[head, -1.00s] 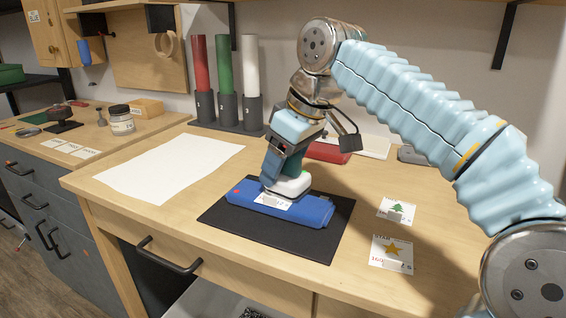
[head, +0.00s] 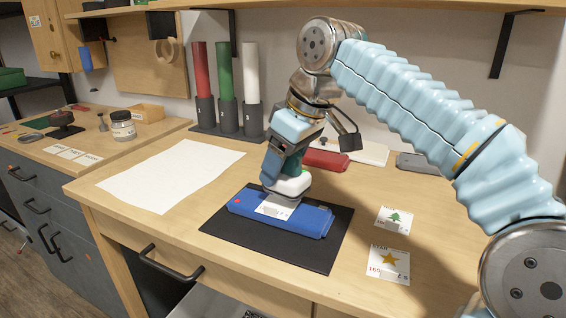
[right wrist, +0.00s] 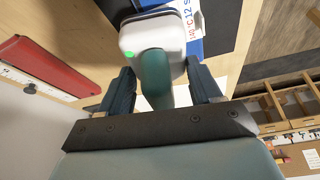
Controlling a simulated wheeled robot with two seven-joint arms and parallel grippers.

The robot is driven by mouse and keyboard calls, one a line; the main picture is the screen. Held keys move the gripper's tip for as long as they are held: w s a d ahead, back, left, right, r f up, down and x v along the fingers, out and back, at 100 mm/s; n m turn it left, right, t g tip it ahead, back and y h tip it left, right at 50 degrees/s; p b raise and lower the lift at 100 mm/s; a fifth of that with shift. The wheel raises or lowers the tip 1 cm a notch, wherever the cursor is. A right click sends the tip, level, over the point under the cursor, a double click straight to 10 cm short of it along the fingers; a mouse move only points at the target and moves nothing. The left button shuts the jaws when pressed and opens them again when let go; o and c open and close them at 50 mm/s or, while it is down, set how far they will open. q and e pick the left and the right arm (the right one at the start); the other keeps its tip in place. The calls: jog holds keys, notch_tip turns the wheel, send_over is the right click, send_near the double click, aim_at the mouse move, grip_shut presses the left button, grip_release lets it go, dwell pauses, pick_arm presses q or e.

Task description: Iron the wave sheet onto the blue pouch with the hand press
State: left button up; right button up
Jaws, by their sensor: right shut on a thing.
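The blue pouch (head: 312,222) lies flat on a black mat (head: 225,235) on the bench. A small white sheet (head: 272,209) lies on the pouch; the press covers its back part, and its wave picture cannot be made out. In the right wrist view, the sheet (right wrist: 193,28) shows print reading 140°C 12 s. My right gripper (head: 284,172) is shut on the green handle of the white hand press (head: 291,186). The press (right wrist: 150,37) is at the sheet's back edge, with a green light lit; whether it touches cannot be told. My left gripper is not in view.
A tree card (head: 394,218) and a star card (head: 388,263) lie right of the mat. A large white sheet (head: 170,175) lies at left. A red case (head: 325,160) and red, green and white rolls (head: 225,75) stand behind.

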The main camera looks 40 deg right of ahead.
notch_tip(320, 180, up, 6)
jog(key=shift+f, duration=0.2)
jog(key=shift+r, duration=0.15)
